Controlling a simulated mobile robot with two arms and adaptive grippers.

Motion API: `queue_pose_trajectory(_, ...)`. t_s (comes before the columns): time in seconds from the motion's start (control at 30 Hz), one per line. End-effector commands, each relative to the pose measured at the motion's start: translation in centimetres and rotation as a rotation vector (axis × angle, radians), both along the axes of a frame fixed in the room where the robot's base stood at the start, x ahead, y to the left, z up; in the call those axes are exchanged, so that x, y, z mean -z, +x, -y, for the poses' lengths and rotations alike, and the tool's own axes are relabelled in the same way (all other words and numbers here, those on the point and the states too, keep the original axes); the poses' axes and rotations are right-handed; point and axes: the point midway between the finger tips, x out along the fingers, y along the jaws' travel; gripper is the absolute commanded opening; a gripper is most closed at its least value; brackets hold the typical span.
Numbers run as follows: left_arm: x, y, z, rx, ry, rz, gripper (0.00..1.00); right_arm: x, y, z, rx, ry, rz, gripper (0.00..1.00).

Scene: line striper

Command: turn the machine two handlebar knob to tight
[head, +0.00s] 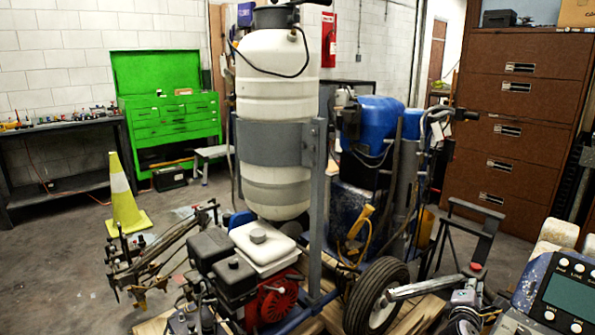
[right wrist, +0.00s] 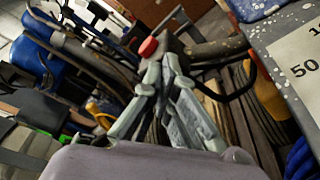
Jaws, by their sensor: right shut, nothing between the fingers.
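A small red knob (head: 475,267) sits on the dark handlebar fitting at the lower right of the head view. The red knob also shows in the right wrist view (right wrist: 148,47), at the far end of my fingers. My right gripper (head: 467,285) is just below the knob in the head view. In the right wrist view my right gripper (right wrist: 164,58) has its grey fingers closed together at the tips, with nothing between them. The tips are close beside the knob; I cannot tell whether they touch it. My left gripper is not in view.
A paint-spotted machine with a display (head: 572,293) stands close at the lower right. A large white tank (head: 277,100) and a black wheel (head: 377,297) are left of the knob. A blue machine (head: 375,125) stands behind. Open floor lies near the yellow cone (head: 124,205).

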Motion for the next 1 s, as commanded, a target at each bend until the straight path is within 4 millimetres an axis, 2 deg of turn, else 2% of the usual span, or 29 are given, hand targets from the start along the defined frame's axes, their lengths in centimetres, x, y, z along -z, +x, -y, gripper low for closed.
queue_pose_trajectory(0.03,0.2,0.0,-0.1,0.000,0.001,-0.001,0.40,0.8,-0.3,0.3,0.006,0.002,-0.010,0.00)
queue_pose_trajectory(0.4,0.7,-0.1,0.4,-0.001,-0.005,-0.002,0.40,1.8,-0.6,0.7,0.009,0.001,-0.013,0.00)
queue_pose_trajectory(1.0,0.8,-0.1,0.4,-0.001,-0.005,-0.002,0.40,1.9,-0.5,0.5,0.004,0.002,-0.008,0.00)
